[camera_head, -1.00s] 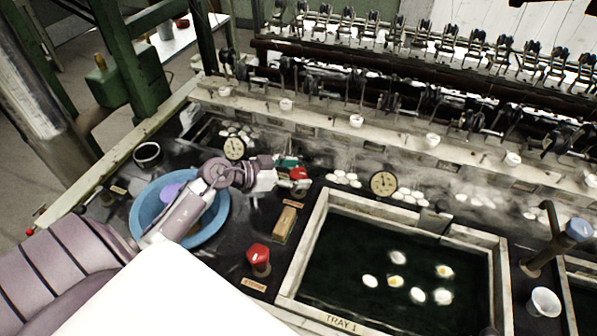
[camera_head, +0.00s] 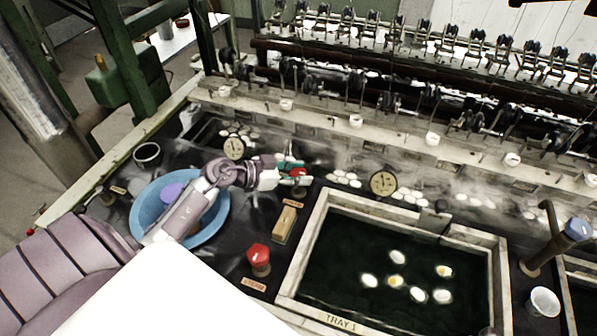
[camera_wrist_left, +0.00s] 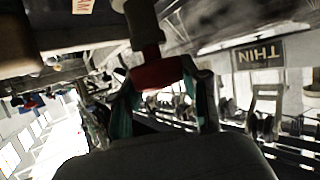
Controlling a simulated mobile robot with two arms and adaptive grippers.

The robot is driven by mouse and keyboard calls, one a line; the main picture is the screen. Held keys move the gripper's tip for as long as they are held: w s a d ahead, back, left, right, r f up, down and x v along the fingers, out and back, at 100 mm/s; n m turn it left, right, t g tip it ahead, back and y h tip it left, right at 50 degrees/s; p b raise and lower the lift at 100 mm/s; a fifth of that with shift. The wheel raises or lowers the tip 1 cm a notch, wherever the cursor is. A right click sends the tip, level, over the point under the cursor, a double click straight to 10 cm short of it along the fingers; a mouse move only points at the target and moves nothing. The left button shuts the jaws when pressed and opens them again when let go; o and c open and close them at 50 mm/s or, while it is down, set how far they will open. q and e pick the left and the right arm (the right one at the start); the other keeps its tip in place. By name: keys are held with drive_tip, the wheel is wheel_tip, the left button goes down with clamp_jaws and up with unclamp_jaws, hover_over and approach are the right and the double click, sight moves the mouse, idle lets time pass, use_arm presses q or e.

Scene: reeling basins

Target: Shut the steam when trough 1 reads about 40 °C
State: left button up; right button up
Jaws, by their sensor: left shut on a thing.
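My left gripper (camera_head: 291,170) reaches over the black bench from the left. Its teal-edged fingers are shut on a red valve knob (camera_head: 299,173), which the arm partly covers. In the left wrist view the red knob (camera_wrist_left: 158,74) sits between the fingers on its stem. A second red knob (camera_head: 258,255) stands free beside the front left of the TRAY 1 trough (camera_head: 312,232). A round dial gauge (camera_head: 383,183) is behind that trough, and another dial (camera_head: 234,148) is farther left. Their readings are too small to make out. My right gripper is not in view.
A blue basin (camera_head: 147,204) lies under my left forearm. A wooden block (camera_head: 285,222) sits between the two red knobs. White cocoons (camera_head: 397,257) float in the dark trough. A blue-topped tap (camera_head: 577,231) and a white cup (camera_head: 544,301) stand right.

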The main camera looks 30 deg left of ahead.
use_arm(q)
drive_tip(key=shift+a+r+m+g+h+p, duration=0.1)
drive_tip(key=shift+m+g+h+p, duration=0.5)
drive_tip(key=shift+m, duration=0.1)
drive_tip(key=shift+m+g+h, duration=0.3)
drive_tip(key=shift+m+h, duration=0.1)
drive_tip(key=shift+w+f+m+g+h, duration=0.1)
drive_tip(key=shift+f+m+g+h, duration=0.1)
drive_tip(key=shift+m+g+h, duration=0.5)
drive_tip(key=m+g+h+b, duration=0.1)
drive_tip(key=m+g+b, duration=0.2)
drive_tip(key=shift+f+h+b, duration=0.1)
drive_tip(key=shift+h+b, duration=0.2)
drive_tip(key=shift+b, duration=0.1)
drive_tip(key=shift+m+g+h+b, duration=0.4)
drive_tip(key=shift+m+g+b, duration=0.85)
drive_tip(key=shift+m+g, duration=0.05)
drive_tip(key=o, duration=1.2)
drive_tip(key=shift+c, duration=0.2)
